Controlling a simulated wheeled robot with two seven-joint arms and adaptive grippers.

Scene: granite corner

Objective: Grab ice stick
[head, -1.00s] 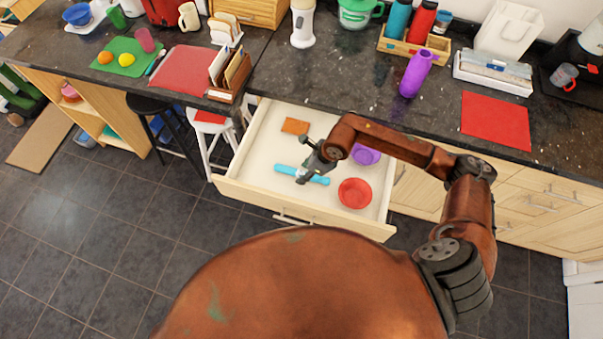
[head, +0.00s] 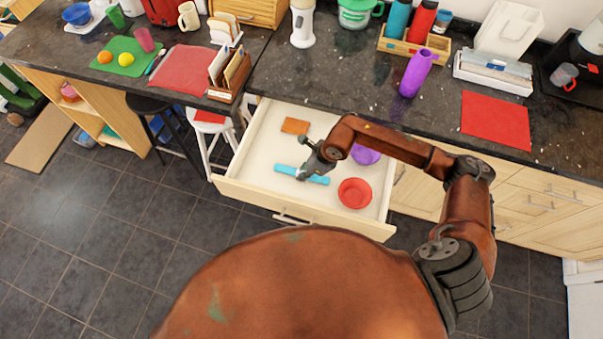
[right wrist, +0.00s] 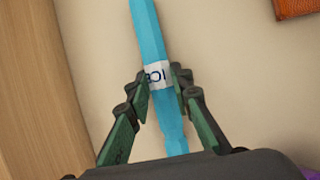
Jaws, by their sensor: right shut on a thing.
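The ice stick is a light blue bar (head: 285,169) lying in the open drawer (head: 250,171). In the right wrist view the ice stick (right wrist: 149,30) runs up the picture and carries a white label with "ICE" lettering. My right gripper (head: 302,176) is at the middle of the stick in the head view. In the right wrist view its two fingers (right wrist: 160,80) close on both sides of the stick at the label. My left gripper is not in view.
In the drawer are a red bowl (head: 355,193), a purple bowl (head: 365,155) partly behind my arm, and a brown flat item (head: 295,126). The drawer's front wall (head: 290,207) is close to the stick. The dark counter (head: 330,85) stands behind, with a purple bottle (head: 416,73).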

